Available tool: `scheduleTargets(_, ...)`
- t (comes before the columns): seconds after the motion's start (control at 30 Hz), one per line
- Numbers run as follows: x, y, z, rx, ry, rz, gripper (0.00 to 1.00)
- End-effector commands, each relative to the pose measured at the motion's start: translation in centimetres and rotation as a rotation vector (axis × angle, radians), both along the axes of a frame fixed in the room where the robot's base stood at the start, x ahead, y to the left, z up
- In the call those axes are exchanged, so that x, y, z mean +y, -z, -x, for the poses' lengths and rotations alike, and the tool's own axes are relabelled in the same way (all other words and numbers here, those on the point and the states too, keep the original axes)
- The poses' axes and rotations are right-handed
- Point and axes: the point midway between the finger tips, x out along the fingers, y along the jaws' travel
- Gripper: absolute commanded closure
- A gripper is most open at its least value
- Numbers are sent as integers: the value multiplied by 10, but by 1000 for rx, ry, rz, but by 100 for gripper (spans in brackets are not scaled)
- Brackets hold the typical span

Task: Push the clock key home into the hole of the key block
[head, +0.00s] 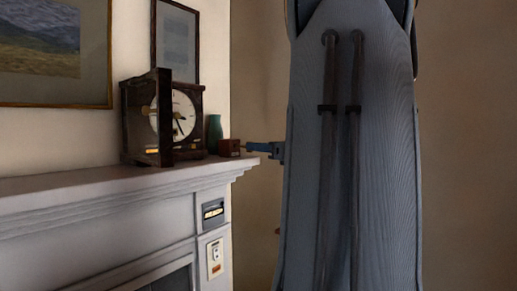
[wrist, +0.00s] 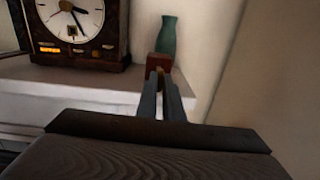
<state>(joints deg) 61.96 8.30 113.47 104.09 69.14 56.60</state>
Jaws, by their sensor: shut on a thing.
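The key block (head: 229,148) is a small reddish-brown block on the right end of the mantel shelf. It also shows in the wrist view (wrist: 158,61), straight ahead of my fingers. My gripper (head: 252,147) comes in from the right, its fingertips close to the block's near face. In the wrist view my gripper (wrist: 160,77) is shut on the clock key (wrist: 160,70), a small brass-coloured bit between the fingertips. The key's front end is against or very near the block; I cannot tell how deep it sits. The hole is hidden.
A dark clock (head: 180,120) with a white dial and its front door open stands left of the block. A teal vase (head: 215,133) stands just behind the block. The mantel shelf (head: 100,181) ends just right of the block. Framed pictures hang above.

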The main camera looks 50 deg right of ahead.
Motion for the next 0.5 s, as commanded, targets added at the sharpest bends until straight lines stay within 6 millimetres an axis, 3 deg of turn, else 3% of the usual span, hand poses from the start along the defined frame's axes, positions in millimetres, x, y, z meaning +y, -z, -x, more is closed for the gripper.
scheduleTargets(0.5,1,0,-12,0,0,0,100)
